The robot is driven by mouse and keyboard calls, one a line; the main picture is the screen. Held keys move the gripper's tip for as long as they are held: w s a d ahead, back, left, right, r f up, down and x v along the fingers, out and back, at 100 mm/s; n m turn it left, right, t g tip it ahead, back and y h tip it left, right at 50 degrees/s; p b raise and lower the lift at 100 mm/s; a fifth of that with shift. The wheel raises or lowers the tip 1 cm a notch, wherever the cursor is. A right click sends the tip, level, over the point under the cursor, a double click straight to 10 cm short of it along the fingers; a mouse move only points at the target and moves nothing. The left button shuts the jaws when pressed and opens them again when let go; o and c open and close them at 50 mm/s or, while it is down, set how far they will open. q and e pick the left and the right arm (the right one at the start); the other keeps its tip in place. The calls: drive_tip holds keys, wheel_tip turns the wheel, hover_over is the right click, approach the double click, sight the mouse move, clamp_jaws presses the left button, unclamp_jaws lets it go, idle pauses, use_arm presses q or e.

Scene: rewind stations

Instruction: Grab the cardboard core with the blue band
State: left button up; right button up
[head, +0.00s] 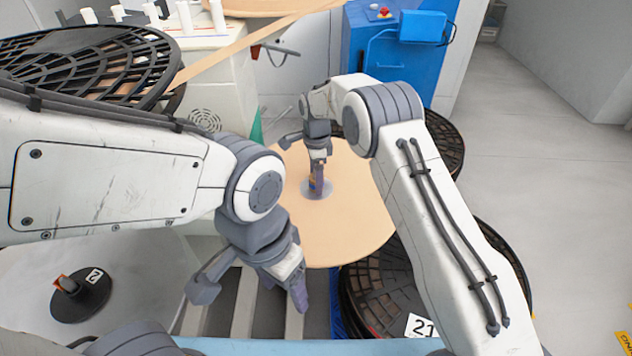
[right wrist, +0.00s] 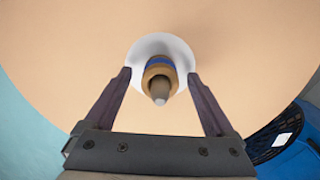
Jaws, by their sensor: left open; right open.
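The cardboard core (right wrist: 152,66) with the blue band stands on a post at the centre of a large tan disc (head: 352,215). In the right wrist view it lies between the two fingers of my right gripper (right wrist: 160,76), with gaps on both sides. A pale round hub (right wrist: 181,52) surrounds its foot. In the head view my right gripper (head: 318,165) is open, pointing down at the core, which is mostly hidden behind the fingers. My left gripper (head: 298,290) is open and empty, low in front of the disc.
Black slotted reels (head: 375,305) stack to the right of the disc, one labelled 21. Another black reel (head: 90,62) lies at upper left. A blue cabinet (head: 365,55) stands behind. A small black stand (head: 82,295) is at lower left. Open floor (head: 540,170) lies to the right.

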drive_tip(key=shift+f, duration=0.6)
drive_tip(key=c, duration=1.4)
drive_tip(key=shift+r, duration=0.1)
